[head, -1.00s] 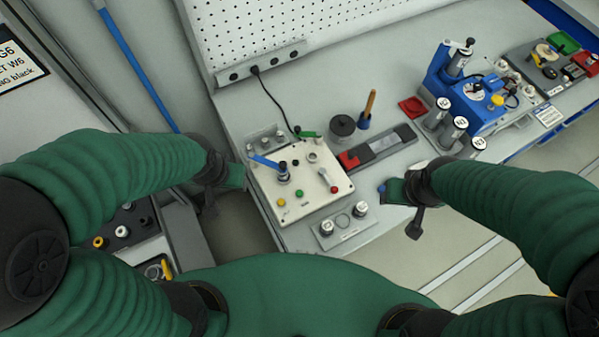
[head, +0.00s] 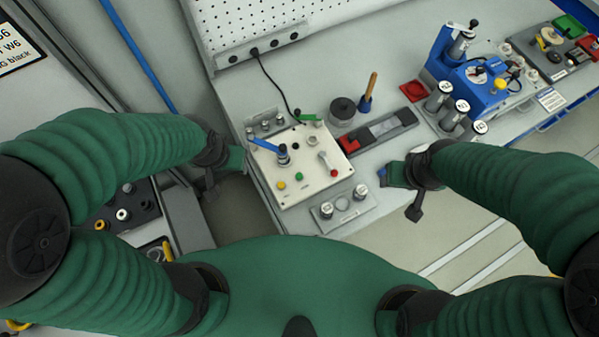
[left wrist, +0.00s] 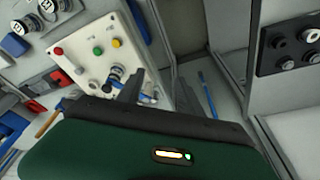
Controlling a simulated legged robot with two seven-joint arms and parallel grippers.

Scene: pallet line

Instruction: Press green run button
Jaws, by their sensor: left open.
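The green button (head: 299,177) sits on a cream control panel (head: 318,187), between a yellow button (head: 282,185) and a red button (head: 334,173). In the left wrist view the green button (left wrist: 97,51) shows on the panel (left wrist: 73,44) at the upper left. My left gripper (head: 228,170) is open and empty, left of the panel and apart from it; its fingers (left wrist: 132,88) show in the left wrist view. My right gripper (head: 390,178) is to the panel's right, fingers mostly hidden.
A small plate with two knobs (head: 343,204) lies in front of the panel. A black round container (head: 342,108) and a red-and-grey tray (head: 381,130) stand behind and to the right. A blue fixture (head: 468,85) is farther right.

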